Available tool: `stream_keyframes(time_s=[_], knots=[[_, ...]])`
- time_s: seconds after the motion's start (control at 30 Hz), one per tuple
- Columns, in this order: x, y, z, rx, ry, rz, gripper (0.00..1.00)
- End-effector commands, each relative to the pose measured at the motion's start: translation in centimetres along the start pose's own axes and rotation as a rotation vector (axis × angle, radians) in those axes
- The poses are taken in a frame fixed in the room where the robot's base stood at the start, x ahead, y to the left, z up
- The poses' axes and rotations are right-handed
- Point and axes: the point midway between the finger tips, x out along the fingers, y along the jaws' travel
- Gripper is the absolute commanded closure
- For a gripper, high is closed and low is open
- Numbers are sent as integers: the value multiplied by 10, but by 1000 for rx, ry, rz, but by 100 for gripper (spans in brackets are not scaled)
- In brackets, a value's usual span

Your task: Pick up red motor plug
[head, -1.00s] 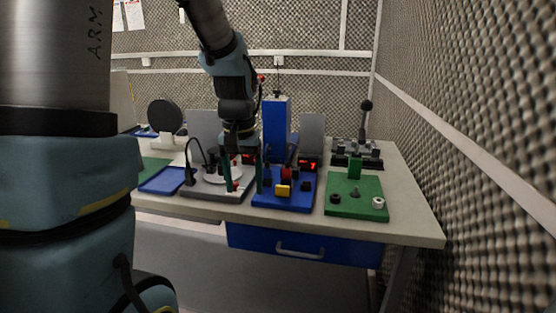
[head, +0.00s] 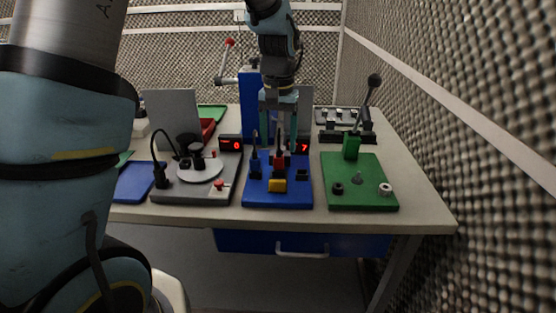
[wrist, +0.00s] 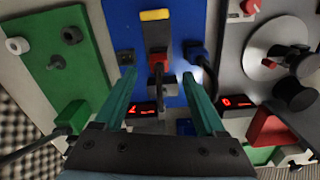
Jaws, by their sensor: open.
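The red motor plug (head: 279,160) stands on the blue board (head: 262,200) in the middle of the table. In the wrist view the red plug (wrist: 158,62) lies between and beyond my fingertips, with a dark body and cable below it. My gripper (head: 276,142) is above the back half of the blue board, fingers pointing down. In the wrist view my gripper (wrist: 160,72) is open, with a green-teal finger on each side of the plug and nothing held. I cannot tell exactly how far the fingertips are above the board.
A grey board (head: 190,192) with a disc is left, a green board (head: 360,190) right. A blue column (head: 250,105) rises behind.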

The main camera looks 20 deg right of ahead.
Motion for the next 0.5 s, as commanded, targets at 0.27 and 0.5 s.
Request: stream_keyframes(time_s=[0.27,0.5], knots=[[28,1,2,0,-5,-1,27],[53,1,1,0,0,-2,27]])
